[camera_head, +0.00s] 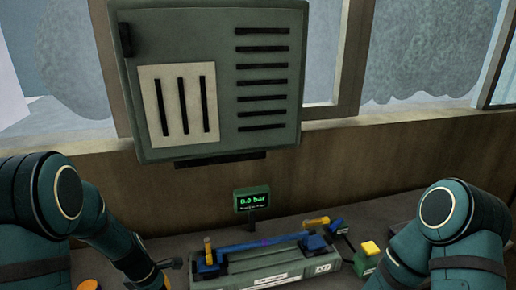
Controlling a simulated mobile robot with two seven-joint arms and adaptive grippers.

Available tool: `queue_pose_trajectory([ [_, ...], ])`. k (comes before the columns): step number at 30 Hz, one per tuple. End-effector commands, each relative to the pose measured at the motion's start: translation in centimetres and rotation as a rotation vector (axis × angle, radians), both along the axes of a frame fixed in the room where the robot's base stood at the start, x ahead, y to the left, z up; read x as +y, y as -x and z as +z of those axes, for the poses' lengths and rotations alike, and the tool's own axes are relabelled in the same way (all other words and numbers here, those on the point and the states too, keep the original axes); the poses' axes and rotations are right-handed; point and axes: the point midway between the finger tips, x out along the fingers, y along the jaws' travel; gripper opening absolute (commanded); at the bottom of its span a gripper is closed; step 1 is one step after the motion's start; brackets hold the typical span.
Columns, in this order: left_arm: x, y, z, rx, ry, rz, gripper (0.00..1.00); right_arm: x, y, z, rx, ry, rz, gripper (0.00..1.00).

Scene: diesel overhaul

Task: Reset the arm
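My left arm (85,215) comes in from the left and bends down toward the bench. A dark part at its lower end, near the bottom edge, seems to belong to my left gripper (170,265). Its fingers cannot be made out. My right arm (450,225) is bent at the lower right, and its gripper is out of view. Between the arms, a grey-green fixture (285,268) with a blue bar (262,243) across its top sits on the bench. Neither arm visibly touches it.
A small display (252,199) reading "0.0 bar" stands behind the fixture. A yellow-topped block (370,248) is at its right, close to my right arm. A large grey-green cabinet (215,75) hangs above. An orange round thing (88,285) is at the lower left.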

Motion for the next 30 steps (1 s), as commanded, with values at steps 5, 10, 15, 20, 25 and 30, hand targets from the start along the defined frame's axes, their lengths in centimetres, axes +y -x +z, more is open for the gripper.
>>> queue_pose_trajectory([
  [5,-3.2,3.6,-8.5,-0.054,-0.064,-0.41,0.0,0.2,0.1,-3.3,0.005,0.003,0.003,0.4],
  [10,-8.1,7.5,-15.1,-0.188,-0.081,-0.901,0.0,0.3,0.2,-6.2,0.011,0.006,0.006,0.4],
  [15,-13.1,10.6,-18.2,-0.38,-0.076,-1.294,0.0,0.4,0.4,-8.3,0.015,0.008,0.008,0.4],
  [20,-15.4,11.7,-18.6,-0.489,-0.08,-1.45,0.0,0.4,0.4,-8.9,0.017,0.01,0.008,0.4],
  [25,-15.7,11.8,-18.5,-0.508,-0.084,-1.474,0.0,0.4,0.4,-8.8,0.016,0.01,0.009,0.4],
  [30,-15.6,11.8,-18.5,-0.506,-0.084,-1.471,0.0,0.4,0.4,-8.8,0.016,0.009,0.009,0.4],
])
